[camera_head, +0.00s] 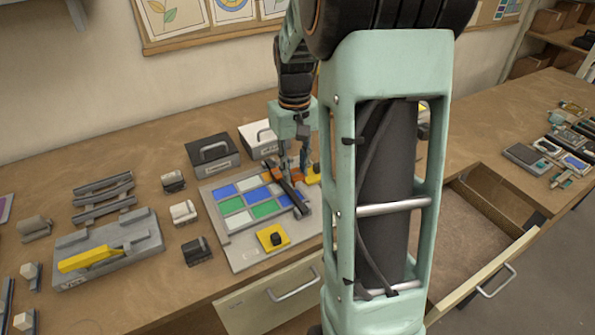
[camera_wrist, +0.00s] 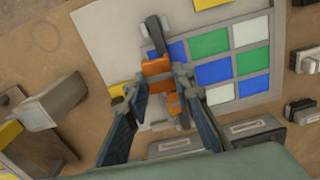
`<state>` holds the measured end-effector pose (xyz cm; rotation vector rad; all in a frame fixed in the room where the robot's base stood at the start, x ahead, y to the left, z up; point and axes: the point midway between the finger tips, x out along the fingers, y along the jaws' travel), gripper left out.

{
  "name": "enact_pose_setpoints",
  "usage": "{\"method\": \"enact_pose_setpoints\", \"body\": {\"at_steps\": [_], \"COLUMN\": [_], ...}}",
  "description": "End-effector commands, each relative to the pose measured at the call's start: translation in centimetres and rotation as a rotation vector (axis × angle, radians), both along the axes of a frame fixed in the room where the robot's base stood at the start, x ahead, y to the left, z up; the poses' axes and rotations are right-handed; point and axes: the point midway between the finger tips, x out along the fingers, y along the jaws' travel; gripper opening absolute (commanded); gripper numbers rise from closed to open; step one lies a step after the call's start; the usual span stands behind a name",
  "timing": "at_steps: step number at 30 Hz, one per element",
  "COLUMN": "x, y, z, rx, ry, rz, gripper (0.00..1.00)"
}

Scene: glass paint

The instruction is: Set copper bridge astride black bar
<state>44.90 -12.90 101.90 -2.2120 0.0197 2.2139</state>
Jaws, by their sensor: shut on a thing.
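The copper bridge (camera_wrist: 157,67) is orange and sits between my fingertips in the wrist view. My gripper (camera_wrist: 161,79) is shut on it, one finger on each side. In the head view the bridge (camera_head: 291,177) shows partly behind the fingers of my gripper (camera_head: 294,168). The black bar (camera_head: 297,201) lies slanted across the glass panel. In the wrist view the bar (camera_wrist: 156,32) runs out from the bridge's far side and lines up with it. The bridge appears over the bar; whether it rests on it or hovers, I cannot tell.
The panel board (camera_head: 245,258) holds blue, green and white glass panes. Yellow blocks with black knobs (camera_head: 272,238) stand at its edges. A black box (camera_head: 211,154) and a white box (camera_head: 257,138) stand behind. An open drawer (camera_head: 470,245) juts out at right.

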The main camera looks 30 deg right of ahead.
Motion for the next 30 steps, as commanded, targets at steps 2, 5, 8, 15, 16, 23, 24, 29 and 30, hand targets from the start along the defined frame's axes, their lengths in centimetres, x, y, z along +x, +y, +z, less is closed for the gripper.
{"method": "enact_pose_setpoints", "body": {"at_steps": [2,5,8,15,16,23,24,29,30], "x": [0.1,0.1,0.2,0.2,0.2,0.2,0.2,0.2,0.2], "y": [0.1,0.1,0.1,0.1,0.1,0.1,0.1,0.1,0.1], "z": [0.0,0.1,0.0,-1.3,-1.5,-2.4,-2.4,-2.4,-2.4], "rx": [-0.001,-0.001,-0.001,0.000,0.000,0.000,0.000,0.000,0.000], "ry": [-0.001,-0.001,0.000,0.000,0.000,0.000,0.000,0.000,0.000], "rz": [0.025,0.044,0.053,0.053,0.053,0.052,0.052,0.052,0.052], "gripper": [0.00,0.00,0.00,0.00,0.00,0.00,0.00,0.00,0.00]}}
